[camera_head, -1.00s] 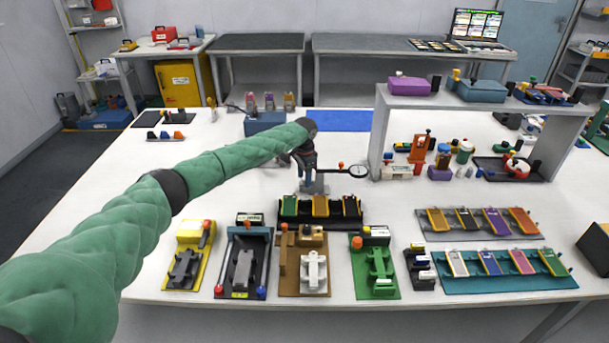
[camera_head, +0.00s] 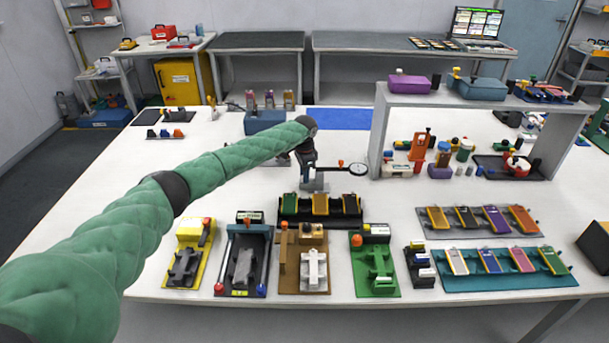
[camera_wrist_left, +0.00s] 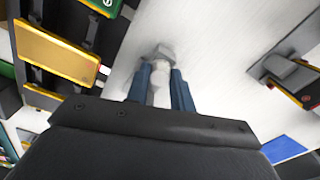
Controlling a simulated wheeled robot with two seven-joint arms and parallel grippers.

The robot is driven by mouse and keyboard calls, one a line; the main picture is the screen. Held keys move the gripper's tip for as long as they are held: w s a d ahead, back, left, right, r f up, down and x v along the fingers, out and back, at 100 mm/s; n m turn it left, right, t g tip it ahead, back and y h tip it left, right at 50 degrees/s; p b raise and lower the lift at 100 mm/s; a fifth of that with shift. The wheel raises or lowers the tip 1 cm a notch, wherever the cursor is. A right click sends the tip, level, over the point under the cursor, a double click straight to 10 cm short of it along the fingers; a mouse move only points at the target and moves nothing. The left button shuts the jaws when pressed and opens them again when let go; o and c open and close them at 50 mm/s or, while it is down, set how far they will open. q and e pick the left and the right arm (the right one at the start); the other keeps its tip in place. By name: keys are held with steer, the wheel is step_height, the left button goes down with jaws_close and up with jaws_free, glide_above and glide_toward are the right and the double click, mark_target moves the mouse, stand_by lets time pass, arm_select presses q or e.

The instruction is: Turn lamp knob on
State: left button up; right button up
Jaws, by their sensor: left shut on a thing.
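A small lamp-like fixture stands mid-table in the head view, with a round dark-rimmed white head (camera_head: 358,170) on a thin bar and a small red piece (camera_head: 341,163) on that bar. My left gripper (camera_head: 314,178) points down at the left end of the bar. In the left wrist view, my left gripper (camera_wrist_left: 162,90) has its two blue fingers closed around a pale upright piece (camera_wrist_left: 160,85). A grey rounded part (camera_wrist_left: 162,52) shows just beyond the fingertips. Whether the pale piece is the knob I cannot tell. The fixture's base is mostly hidden by the gripper. My right gripper is not in view.
A black rack of yellow and green cells (camera_head: 320,208) stands just in front of the gripper. Coloured fixtures, including a green one (camera_head: 374,262), line the front edge. A grey raised shelf (camera_head: 470,105) stands to the right.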

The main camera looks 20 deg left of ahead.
arm_select(q)
steer(key=shift+m, duration=0.9)
steer(key=m, duration=0.3)
steer(key=shift+m+b, duration=0.3)
steer(key=shift+b, duration=0.05)
steer(key=m, duration=0.3)
steer(key=shift+w+m, duration=0.1)
steer(key=shift+m, duration=0.2)
steer(key=shift+m+b, duration=0.3)
steer(key=shift+m, duration=0.1)
steer(key=m, duration=0.3)
steer(key=shift+m+b, duration=0.3)
steer(key=shift+r+m, duration=0.1)
steer(key=shift+m, duration=1.3)
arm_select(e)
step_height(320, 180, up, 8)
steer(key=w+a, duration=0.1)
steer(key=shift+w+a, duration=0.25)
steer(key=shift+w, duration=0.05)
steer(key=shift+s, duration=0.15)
